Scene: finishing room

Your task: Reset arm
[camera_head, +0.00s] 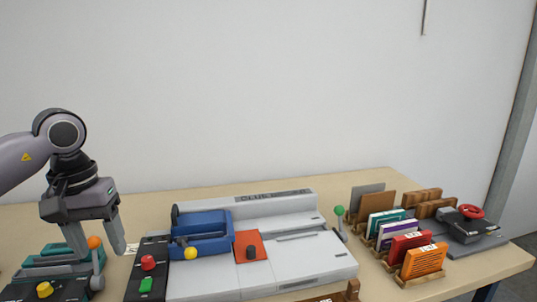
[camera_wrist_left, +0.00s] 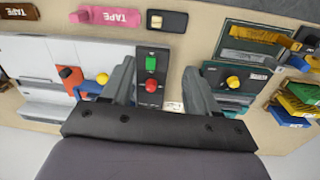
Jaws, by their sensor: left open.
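My left arm comes in from the left in the head view. Its gripper (camera_head: 97,248) points down over the left part of the table, fingers apart, with nothing seen between the pads. An orange ball knob on a grey lever (camera_head: 95,243) shows between the fingers; whether they touch is unclear. In the left wrist view my open fingers (camera_wrist_left: 158,88) frame a black control box (camera_wrist_left: 150,96) with green and red buttons. The box stands left of the grey glue machine (camera_head: 262,275), which has a blue carriage (camera_head: 205,222) with a yellow knob. My right gripper is not in view.
A teal machine (camera_head: 50,262) stands at the left below my gripper. Right of the glue machine are a green-knobbed lever (camera_head: 339,211), wooden racks of coloured booklets (camera_head: 425,261) and a red-handled device (camera_head: 470,212).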

